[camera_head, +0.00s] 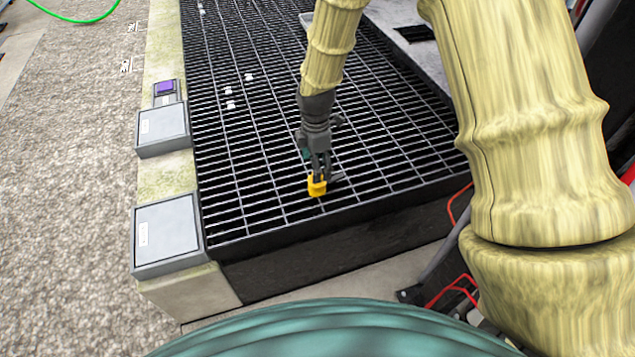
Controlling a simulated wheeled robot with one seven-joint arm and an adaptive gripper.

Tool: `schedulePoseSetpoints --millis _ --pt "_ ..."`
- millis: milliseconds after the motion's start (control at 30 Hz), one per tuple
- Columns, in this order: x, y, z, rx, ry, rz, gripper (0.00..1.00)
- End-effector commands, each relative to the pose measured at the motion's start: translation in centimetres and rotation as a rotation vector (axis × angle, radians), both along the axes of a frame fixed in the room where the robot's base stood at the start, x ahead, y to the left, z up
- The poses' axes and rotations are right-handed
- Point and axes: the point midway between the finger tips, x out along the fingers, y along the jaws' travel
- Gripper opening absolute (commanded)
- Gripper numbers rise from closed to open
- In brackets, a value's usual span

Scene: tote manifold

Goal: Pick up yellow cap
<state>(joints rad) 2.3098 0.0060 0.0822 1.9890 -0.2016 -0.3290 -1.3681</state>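The yellow cap (317,187) is a small bright piece over the black metal grating (240,170), near the grating's front edge. My gripper (319,174) points down from above, with its fingertips right at the cap. The fingers overlap the cap's upper part in this view. I cannot tell whether they are closed on it or only around it. I also cannot tell whether the cap touches the grating.
Two grey boxes (166,232) (162,127) and a small purple-topped box (166,88) sit on the concrete ledge at left. Small white bits (230,104) lie on the grating. Red tubing (457,288) is at lower right. The grating around the cap is mostly clear.

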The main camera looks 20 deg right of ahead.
Motion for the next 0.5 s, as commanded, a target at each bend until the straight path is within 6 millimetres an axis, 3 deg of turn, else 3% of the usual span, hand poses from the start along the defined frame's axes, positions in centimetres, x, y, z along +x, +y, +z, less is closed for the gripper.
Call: schedulePoseSetpoints --millis 200,500 --pt "0.0 0.0 -3.2 -0.001 0.002 -0.001 0.73" --pt "0.2 -0.3 -5.1 0.000 0.000 -0.004 0.73"
